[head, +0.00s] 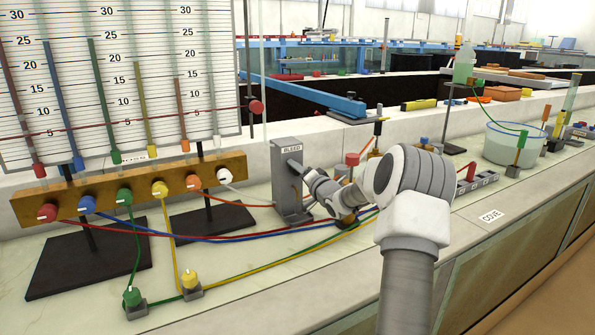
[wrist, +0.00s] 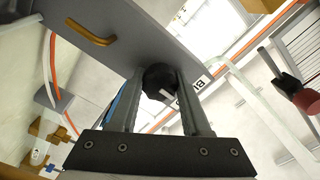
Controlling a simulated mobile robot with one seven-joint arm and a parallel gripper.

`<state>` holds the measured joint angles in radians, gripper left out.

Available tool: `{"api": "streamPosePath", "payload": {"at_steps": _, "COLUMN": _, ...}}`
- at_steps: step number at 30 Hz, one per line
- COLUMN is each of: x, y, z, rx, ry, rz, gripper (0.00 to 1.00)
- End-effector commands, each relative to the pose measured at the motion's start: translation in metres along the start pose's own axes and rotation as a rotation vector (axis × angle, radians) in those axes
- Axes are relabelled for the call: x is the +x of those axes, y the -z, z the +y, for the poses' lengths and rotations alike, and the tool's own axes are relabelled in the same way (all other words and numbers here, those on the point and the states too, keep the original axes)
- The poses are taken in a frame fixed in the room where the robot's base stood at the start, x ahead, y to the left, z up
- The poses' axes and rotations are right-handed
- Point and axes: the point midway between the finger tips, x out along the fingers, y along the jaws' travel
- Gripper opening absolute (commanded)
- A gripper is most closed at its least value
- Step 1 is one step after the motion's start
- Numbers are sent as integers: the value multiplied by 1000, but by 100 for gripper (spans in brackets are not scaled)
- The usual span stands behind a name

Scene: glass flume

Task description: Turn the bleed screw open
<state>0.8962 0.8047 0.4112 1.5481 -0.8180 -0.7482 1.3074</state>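The bleed screw (wrist: 159,78) is a black round knob with a white mark, on the face of a grey bracket (head: 284,190) labelled "BLEED" in the head view. The bracket's plate (wrist: 130,40) also shows in the wrist view. My gripper (wrist: 160,84) has one finger on each side of the knob, and both fingertips appear to touch it. In the head view my gripper (head: 296,166) reaches the bracket's face from the right, and the knob is mostly hidden there.
A manometer board (head: 120,75) with coloured tubes and a brass valve manifold (head: 130,188) stands at left. Coloured hoses (head: 240,236) run along the bench below the bracket. A red-topped fitting (head: 352,160) stands close behind my wrist. A water bucket (head: 508,143) is at right.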

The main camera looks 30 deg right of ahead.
Motion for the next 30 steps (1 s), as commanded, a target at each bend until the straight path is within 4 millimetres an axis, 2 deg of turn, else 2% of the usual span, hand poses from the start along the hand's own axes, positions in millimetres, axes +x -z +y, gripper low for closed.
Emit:
{"api": "streamPosePath", "payload": {"at_steps": 1, "x": 0, "y": 0, "z": 0, "rx": 0, "ry": 0, "rz": 0, "gripper": 28}}
{"api": "streamPosePath", "payload": {"at_steps": 6, "x": 0, "y": 0, "z": 0, "rx": 0, "ry": 0, "rz": 0, "gripper": 0}}
{"api": "streamPosePath", "payload": {"at_steps": 17, "x": 0, "y": 0, "z": 0, "rx": -47, "ry": 1, "rz": 0, "gripper": 0}}
{"api": "streamPosePath", "payload": {"at_steps": 23, "x": 0, "y": -1, "z": 0, "rx": -163, "ry": 1, "rz": -1, "gripper": 0}}
{"api": "streamPosePath", "payload": {"at_steps": 30, "x": 0, "y": -1, "z": 0, "rx": -376, "ry": 1, "rz": -1, "gripper": 0}}
